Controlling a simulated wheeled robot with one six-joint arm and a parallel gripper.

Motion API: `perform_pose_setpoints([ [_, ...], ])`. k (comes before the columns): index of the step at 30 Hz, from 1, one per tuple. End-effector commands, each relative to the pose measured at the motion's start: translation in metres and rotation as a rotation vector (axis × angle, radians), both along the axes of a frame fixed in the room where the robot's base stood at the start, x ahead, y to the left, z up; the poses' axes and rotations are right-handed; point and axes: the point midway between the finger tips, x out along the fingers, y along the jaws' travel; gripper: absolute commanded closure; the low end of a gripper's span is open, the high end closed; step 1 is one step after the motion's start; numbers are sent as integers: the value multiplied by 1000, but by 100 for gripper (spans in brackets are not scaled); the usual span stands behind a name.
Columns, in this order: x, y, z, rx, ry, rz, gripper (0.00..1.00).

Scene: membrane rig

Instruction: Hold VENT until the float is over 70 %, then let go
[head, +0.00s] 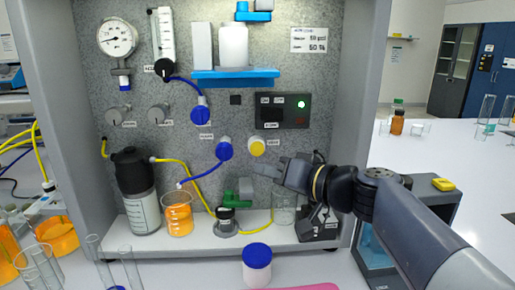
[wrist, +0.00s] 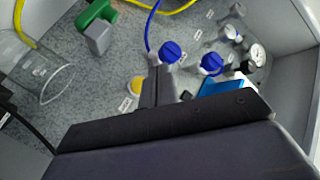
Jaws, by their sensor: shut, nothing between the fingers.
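A round yellow button (head: 257,146) sits on the grey speckled panel, with a small label too blurred to read; I take it for VENT. It also shows in the wrist view (wrist: 136,86), partly hidden by my fingers. My gripper (head: 262,169) is shut and empty, its tips just below the button in the head view. In the wrist view my gripper (wrist: 158,84) lies right beside the button; I cannot tell whether it touches the panel. A clear upright gauge tube (head: 166,35) with a black knob is at the upper left. Its float height is not readable.
Blue valve knobs (head: 224,150) and a blue shelf (head: 235,75) are near the button. A switch box (head: 282,111) with a lit green lamp is above right. Bottles, an orange beaker (head: 178,213) and tubing stand below. A blue-lidded jar (head: 257,265) stands in front.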

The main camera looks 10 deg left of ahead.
Motion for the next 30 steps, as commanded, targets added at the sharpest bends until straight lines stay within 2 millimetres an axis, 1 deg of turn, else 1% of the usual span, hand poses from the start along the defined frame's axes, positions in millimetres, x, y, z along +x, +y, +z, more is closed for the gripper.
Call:
perform_pose_setpoints([
  [3,17,5,2,0,4,0,100],
  [9,44,12,2,0,4,0,100],
  [10,48,13,-1,0,3,1,100],
  [15,63,17,-1,-1,0,1,100],
  [21,69,18,-1,-1,0,1,100],
  [30,69,18,0,-1,0,1,100],
])
